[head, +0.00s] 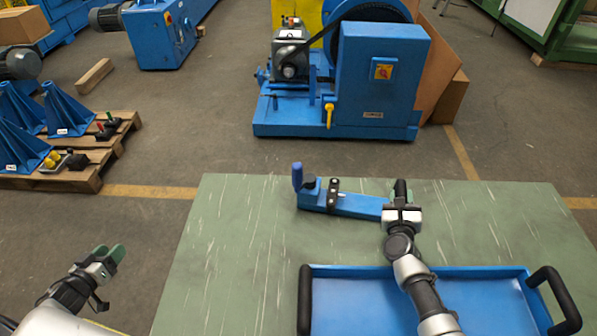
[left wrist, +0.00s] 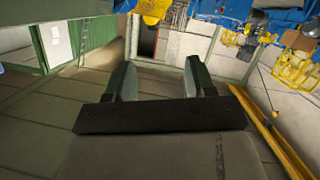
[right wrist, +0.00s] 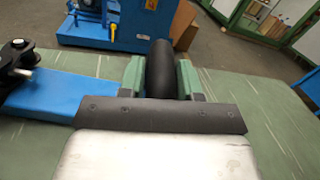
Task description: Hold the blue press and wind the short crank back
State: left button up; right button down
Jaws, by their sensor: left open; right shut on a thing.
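A blue bar-shaped fixture (head: 358,205) lies near the far edge of the green table. An upright blue handle (head: 297,178) stands at its left end, and a black part with round ends (head: 333,196) sits across it. My right gripper (head: 401,190) is shut on an upright black grip (right wrist: 160,68) at the fixture's right end; I cannot tell whether this is the short crank's grip. The gripper hides that end. My left gripper (head: 108,254) is open and empty, off the table's left side, well away from the fixture.
A blue tray (head: 480,270) with black handles (head: 556,294) stands at the front of the green table (head: 235,240), under my right arm. The table's left part is clear. A blue machine (head: 380,85) and a pallet (head: 85,172) with blue stands are on the floor beyond.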

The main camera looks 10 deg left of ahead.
pick_arm(q)
jog(key=w+d+r+m, duration=0.3)
jog(key=w+d, duration=0.2)
jog(key=w, duration=0.4)
jog(key=w+d+r+m, duration=0.3)
jog(key=w+d, duration=0.2)
jog(key=w, duration=0.4)
jog(key=w+d+r+m+g+h, duration=0.1)
jog(key=w+d+r+m, duration=0.2)
jog(key=w+d+m, duration=0.3)
jog(key=w+d+r+m+g+h, duration=0.15)
jog(key=w+d+r+m, duration=0.3)
jog(key=d, duration=0.45)
jog(key=m+g, duration=0.8)
jog(key=m, duration=1.9)
send_near(298, 173)
jog(key=w, duration=0.1)
jog(key=x, duration=1.2)
jog(key=shift+w+a, duration=0.1)
jog(key=shift+a, duration=0.2)
